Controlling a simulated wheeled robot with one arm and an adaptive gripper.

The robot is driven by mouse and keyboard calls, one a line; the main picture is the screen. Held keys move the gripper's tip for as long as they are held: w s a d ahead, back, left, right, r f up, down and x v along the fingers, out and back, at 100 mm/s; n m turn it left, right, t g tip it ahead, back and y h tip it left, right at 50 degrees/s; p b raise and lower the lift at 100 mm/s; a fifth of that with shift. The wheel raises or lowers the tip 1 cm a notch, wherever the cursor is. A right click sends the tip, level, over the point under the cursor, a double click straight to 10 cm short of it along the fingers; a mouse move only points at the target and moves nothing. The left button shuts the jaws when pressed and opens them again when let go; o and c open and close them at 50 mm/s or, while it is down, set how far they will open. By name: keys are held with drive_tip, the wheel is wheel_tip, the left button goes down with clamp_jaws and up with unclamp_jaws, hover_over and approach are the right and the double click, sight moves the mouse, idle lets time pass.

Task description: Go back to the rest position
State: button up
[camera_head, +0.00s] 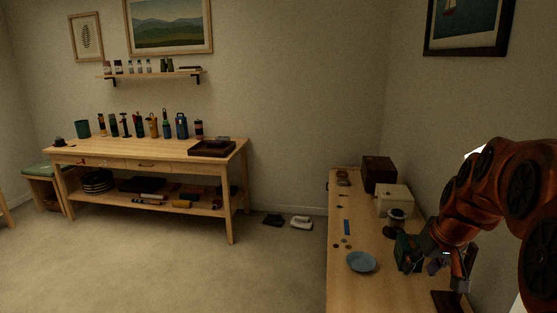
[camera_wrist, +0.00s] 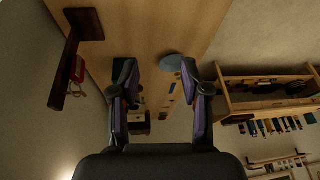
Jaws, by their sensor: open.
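My gripper (camera_head: 452,268) hangs at the end of my orange arm, above the near right part of the wooden side table (camera_head: 340,293). In the wrist view its two fingers are spread wide, with nothing held between them (camera_wrist: 161,78). A dark green box (camera_head: 408,253) stands just left of the gripper in the head view, partly covered by it. A blue plate (camera_head: 361,262) lies left of the box, and it also shows in the wrist view (camera_wrist: 171,61).
A dark wooden stand (camera_wrist: 70,55) with a red item (camera_wrist: 78,69) hanging on it is near the gripper. A white box (camera_head: 394,198) and a brown box (camera_head: 379,174) stand farther back. A workbench (camera_head: 150,150) holds several tools. The floor (camera_head: 265,270) between is open.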

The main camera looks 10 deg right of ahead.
drive_tip(key=s+a+f+n+g+y+p, duration=0.1)
drive_tip(key=s+a+g+p, duration=0.1)
drive_tip(key=s+a, duration=0.65)
drive_tip(key=s+a+f+n+g+p, duration=0.1)
drive_tip(key=s+a+g, duration=0.1)
drive_tip(key=s+a, duration=0.65)
drive_tip(key=s+a+f+g+p, duration=0.1)
drive_tip(key=s+a+f+g, duration=0.1)
drive_tip(key=s+a, duration=0.3)
drive_tip(key=shift+s+n+h, duration=0.3)
drive_tip(key=shift+s+h, duration=0.1)
drive_tip(key=shift+s, duration=0.3)
drive_tip(key=shift+s+d+r, duration=0.15)
drive_tip(key=shift+s+d, duration=0.05)
drive_tip(key=shift+s+d, duration=0.1)
drive_tip(key=shift+d, duration=0.1)
drive_tip(key=shift+s+d, duration=0.1)
drive_tip(key=shift+d, duration=0.05)
